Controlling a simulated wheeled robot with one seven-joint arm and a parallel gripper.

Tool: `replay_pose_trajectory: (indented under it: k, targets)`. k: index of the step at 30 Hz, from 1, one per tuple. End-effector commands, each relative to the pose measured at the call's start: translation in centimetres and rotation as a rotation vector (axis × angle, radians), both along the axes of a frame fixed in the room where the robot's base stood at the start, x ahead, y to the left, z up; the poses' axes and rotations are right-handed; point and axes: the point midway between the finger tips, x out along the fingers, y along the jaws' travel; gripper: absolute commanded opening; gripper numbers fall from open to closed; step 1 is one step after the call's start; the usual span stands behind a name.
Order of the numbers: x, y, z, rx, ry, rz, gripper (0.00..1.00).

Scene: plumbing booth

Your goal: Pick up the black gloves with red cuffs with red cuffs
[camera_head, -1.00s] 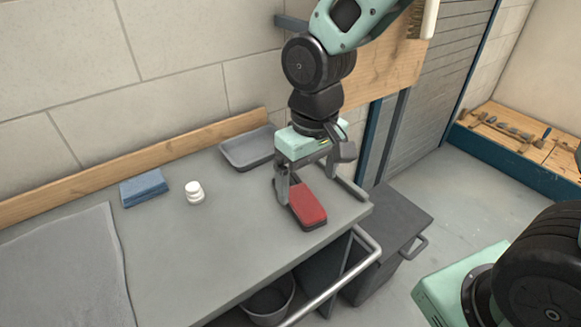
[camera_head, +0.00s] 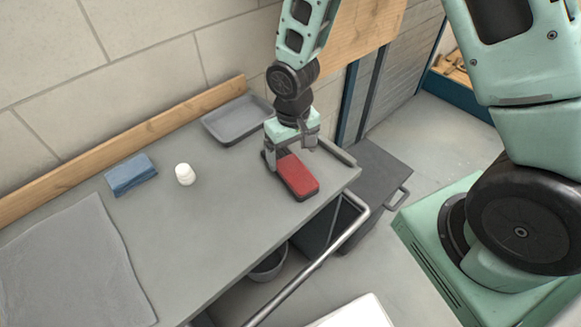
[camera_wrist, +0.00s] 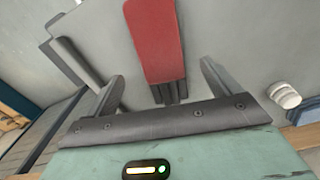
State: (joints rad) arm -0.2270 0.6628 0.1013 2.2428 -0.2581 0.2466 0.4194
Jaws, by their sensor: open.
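The gloves (camera_head: 297,175) lie on the grey workbench near its right end, as a flat red piece with a dark edge. In the wrist view the red part of the gloves (camera_wrist: 155,40) fills the top middle, with dark finger-like strips at its lower end. My gripper (camera_head: 290,152) is just above the far end of the gloves, pointing down. In the wrist view my gripper (camera_wrist: 162,78) is open, one finger on each side of the dark strips, with gaps on both sides. Whether the fingertips touch the bench is unclear.
A grey tray (camera_head: 207,125) lies behind my gripper by the wooden back rail. A white stacked item (camera_head: 185,174), a blue folded cloth (camera_head: 131,172) and a grey mat (camera_head: 62,262) lie to the left. A metal rail (camera_head: 325,258) runs along the front edge.

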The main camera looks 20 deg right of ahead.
Motion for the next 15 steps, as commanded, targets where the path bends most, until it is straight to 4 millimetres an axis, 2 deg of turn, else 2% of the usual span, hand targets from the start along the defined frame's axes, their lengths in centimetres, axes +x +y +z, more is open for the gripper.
replay_pose_trajectory:
  k: [8, 15]
  targets:
    - [0.1, 0.1, -1.4, 0.0, 0.002, 0.001, 0.89]
    - [0.5, 0.2, -4.3, -0.002, 0.004, 0.002, 0.89]
